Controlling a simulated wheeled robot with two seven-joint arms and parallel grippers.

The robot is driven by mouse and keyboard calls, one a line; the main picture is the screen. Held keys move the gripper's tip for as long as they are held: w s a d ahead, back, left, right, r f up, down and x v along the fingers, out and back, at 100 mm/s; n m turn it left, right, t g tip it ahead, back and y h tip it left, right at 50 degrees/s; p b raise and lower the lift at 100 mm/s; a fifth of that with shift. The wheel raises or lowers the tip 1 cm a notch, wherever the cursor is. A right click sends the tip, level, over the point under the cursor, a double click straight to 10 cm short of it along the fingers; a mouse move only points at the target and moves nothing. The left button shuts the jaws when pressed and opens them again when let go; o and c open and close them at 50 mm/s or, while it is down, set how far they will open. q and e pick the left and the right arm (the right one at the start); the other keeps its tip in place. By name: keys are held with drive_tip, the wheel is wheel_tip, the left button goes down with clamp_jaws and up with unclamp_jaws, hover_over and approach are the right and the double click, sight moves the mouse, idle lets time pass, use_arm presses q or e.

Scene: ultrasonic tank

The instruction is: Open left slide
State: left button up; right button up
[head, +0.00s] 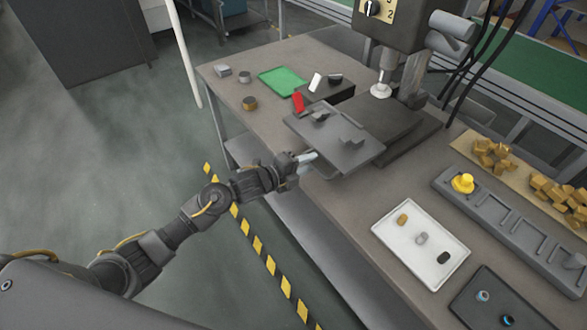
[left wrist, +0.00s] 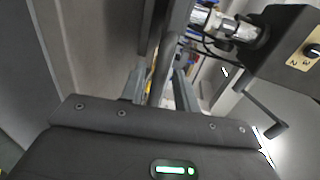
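A flat dark-grey slide plate (head: 365,154) juts out from under the machine on the workbench, with grey blocks on top. My left gripper (head: 306,157) is at its near-left edge, level with or just below the plate; I cannot tell whether they touch. In the left wrist view the two fingers of my left gripper (left wrist: 160,88) stand apart, with a grey bar (left wrist: 172,50) running between or beyond them. Contact with the bar is not clear. No separate slide handle can be made out in the head view. My right gripper is not in view.
The machine column (head: 410,75) stands behind the plate. A white tray (head: 392,246) and a grey rack (head: 510,228) lie to the right. The floor in front is free.

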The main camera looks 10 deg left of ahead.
use_arm(q)
drive_tip(key=b+v, duration=0.1)
drive_tip(key=v, duration=0.7)
drive_tip(key=shift+s+a+b, duration=0.25)
drive_tip(key=shift+b, duration=0.05)
drive_tip(key=shift+r, duration=0.1)
